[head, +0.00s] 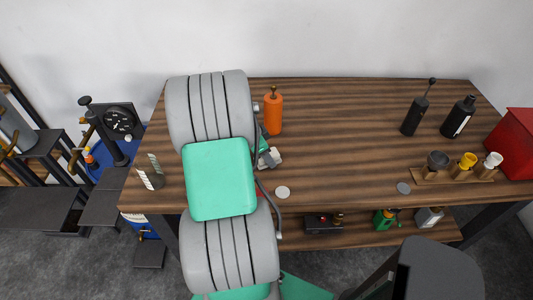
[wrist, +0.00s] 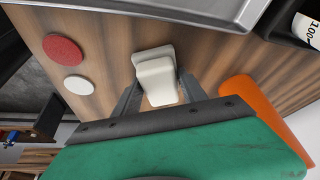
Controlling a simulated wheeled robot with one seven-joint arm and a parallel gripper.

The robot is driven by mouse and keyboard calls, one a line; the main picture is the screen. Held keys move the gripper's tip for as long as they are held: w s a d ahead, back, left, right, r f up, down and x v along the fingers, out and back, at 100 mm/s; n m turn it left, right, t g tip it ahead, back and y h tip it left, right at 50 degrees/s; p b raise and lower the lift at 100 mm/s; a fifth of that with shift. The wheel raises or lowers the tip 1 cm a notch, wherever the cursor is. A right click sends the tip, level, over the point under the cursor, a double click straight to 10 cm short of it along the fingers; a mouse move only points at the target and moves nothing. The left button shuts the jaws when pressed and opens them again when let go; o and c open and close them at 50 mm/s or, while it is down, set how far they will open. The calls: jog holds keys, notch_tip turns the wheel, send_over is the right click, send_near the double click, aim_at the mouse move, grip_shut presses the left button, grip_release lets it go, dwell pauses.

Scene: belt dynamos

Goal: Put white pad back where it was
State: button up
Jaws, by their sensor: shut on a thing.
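The white pad (wrist: 155,75), a cream-white block with rounded edges, is between the two dark fingers of my gripper (wrist: 158,92) in the wrist view. My gripper is shut on it, just above or on the wooden table; I cannot tell whether it touches. In the head view the pad (head: 270,157) shows small beside my green and grey arm, which hides part of the gripper. A white disc (wrist: 78,85) and a red disc (wrist: 62,50) lie flat on the table nearby. The white disc (head: 282,192) also shows in the head view. A grey disc (head: 403,188) lies farther right.
An orange bottle (head: 273,111) stands close behind the gripper. A grey metal tray (wrist: 200,8) and a labelled bottle (wrist: 308,28) are near in the wrist view. Dark bottles (head: 415,115), a wooden cup rack (head: 455,175) and a red box (head: 512,143) stand right. The table's middle is clear.

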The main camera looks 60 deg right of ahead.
jog(key=shift+f, duration=0.15)
jog(key=o, duration=1.3)
